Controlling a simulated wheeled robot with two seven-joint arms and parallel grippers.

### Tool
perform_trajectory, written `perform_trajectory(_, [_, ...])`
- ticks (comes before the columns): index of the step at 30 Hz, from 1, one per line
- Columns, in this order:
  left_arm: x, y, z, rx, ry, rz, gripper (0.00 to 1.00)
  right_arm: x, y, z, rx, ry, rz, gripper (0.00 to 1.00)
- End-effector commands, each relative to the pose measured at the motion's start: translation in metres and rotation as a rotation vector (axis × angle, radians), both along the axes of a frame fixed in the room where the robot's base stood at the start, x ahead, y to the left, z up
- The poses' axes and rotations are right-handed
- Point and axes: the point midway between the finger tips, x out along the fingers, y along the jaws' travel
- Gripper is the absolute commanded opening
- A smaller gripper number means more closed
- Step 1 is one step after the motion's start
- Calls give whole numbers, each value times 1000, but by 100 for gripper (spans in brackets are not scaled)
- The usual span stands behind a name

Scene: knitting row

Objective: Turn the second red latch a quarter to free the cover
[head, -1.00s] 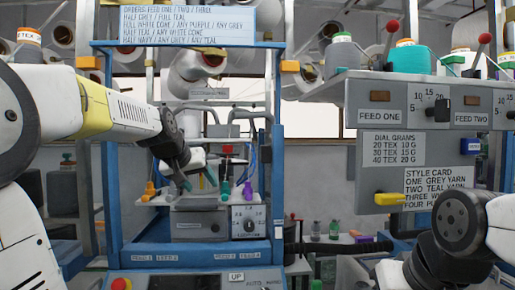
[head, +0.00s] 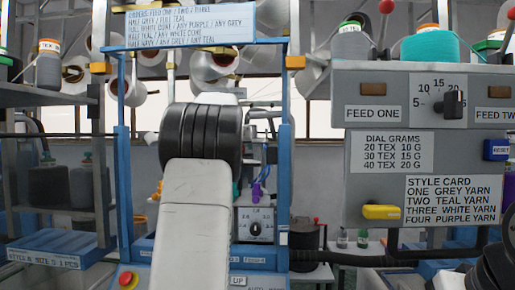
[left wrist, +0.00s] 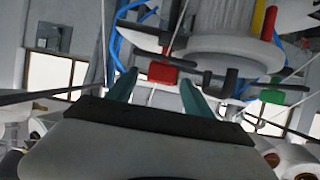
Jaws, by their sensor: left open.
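In the left wrist view a small red block (left wrist: 163,73), which looks like a latch, shows just beyond and between the tips of my left gripper (left wrist: 158,80). The teal fingers are apart, one on each side of it in the picture; I cannot tell whether they touch it. A dark bar runs beside the block, under a white ribbed cylinder (left wrist: 225,22). Which latch is the second one is not clear. In the head view my left arm hides the gripper and the middle of the blue-framed machine (head: 122,190). My right gripper is out of view.
A green block (left wrist: 272,96) and dark bars lie to the right in the wrist view, with blue tubing (left wrist: 118,40) at the upper left. In the head view a grey feed panel (head: 362,185) with a yellow knob (head: 381,212) stands right; a shelf (head: 60,97) stands left.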

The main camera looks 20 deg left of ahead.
Motion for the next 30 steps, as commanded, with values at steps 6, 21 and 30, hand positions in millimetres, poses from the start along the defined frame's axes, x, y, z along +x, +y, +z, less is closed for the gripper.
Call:
perform_trajectory(6, [14, 4, -6, 0, 0, 0, 60, 0, 0, 0, 0, 0, 0, 36])
perform_trajectory(21, [15, 4, -7, -1, 0, -2, 11, 0, 0, 0, 0, 0, 0, 36])
perform_trajectory(30, [17, 1, -9, 0, 8, 41, 0, 0, 0, 0, 0, 0, 0, 36])
